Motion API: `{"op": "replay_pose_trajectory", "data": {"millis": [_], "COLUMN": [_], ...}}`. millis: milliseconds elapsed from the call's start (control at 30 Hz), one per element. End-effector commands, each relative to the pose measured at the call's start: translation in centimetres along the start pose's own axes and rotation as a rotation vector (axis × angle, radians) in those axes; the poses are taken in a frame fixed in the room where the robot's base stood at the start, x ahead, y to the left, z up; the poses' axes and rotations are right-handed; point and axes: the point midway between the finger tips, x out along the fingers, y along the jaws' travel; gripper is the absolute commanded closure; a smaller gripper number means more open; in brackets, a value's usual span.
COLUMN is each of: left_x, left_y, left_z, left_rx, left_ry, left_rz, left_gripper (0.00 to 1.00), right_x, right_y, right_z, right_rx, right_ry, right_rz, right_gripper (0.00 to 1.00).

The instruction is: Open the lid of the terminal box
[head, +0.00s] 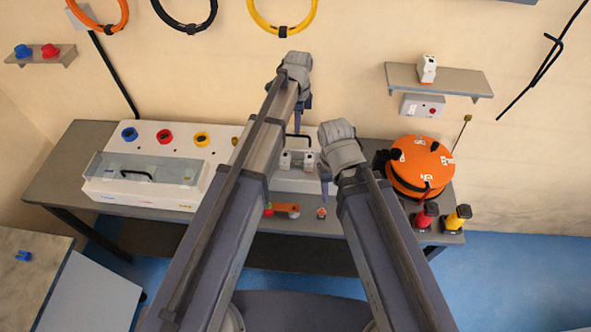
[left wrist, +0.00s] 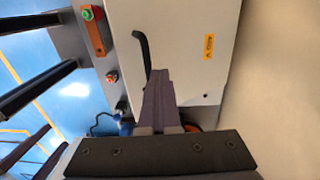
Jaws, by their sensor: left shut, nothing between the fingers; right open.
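A white box with a black handle (head: 298,137) stands mid-bench in the head view, partly hidden by my arms; I take it for the terminal box. Pale grey parts (head: 297,160) show below the handle. I cannot tell from here how far the lid is raised. In the left wrist view a white panel (left wrist: 185,35) with an orange-yellow label fills the middle, and the black bar handle (left wrist: 145,50) lies beside my finger tips. My left gripper (head: 304,117) is shut and empty near the handle; contact is unclear. My right gripper (head: 325,190) is open, lower, at the box's front right.
A long white unit (head: 140,205) with a clear lid stands left on the bench. An orange reel (head: 421,165) stands right, with red (head: 425,216) and yellow (head: 457,218) tools in front. An orange button piece (head: 285,208) and a small red-topped part (head: 321,212) lie at the front edge.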

Motion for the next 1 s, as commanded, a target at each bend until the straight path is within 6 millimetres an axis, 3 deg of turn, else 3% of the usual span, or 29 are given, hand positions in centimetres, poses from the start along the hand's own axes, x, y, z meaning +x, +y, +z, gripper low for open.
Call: {"op": "replay_pose_trajectory", "data": {"millis": [33,367,500,700,1000], "left_x": [1.5,6.7,8.7,10.5,11.2], "left_y": [1.2,4.7,6.0,6.4,6.5], "left_z": [0.0,0.0,0.0,0.0,-0.1], "left_rx": [0.001,0.001,0.001,0.001,0.0], "left_ry": [0.0,0.0,0.0,-0.001,0.001], "left_rz": [0.001,0.002,-0.088,-0.188,-0.241], "left_gripper": [1.0,1.0,1.0,1.0,1.0], "right_x": [1.4,6.4,8.3,10.3,11.2], "right_y": [-0.1,-0.6,-0.8,-0.9,-1.0], "right_z": [-0.1,-0.4,-0.5,-0.6,-0.7], "right_rx": [0.0,0.0,0.0,0.0,0.0], "right_ry": [0.0,0.0,0.0,0.0,0.0], "right_rz": [0.0,0.0,0.0,0.0,0.0], "right_gripper": [0.5,0.5,0.5,0.5,0.5]}}
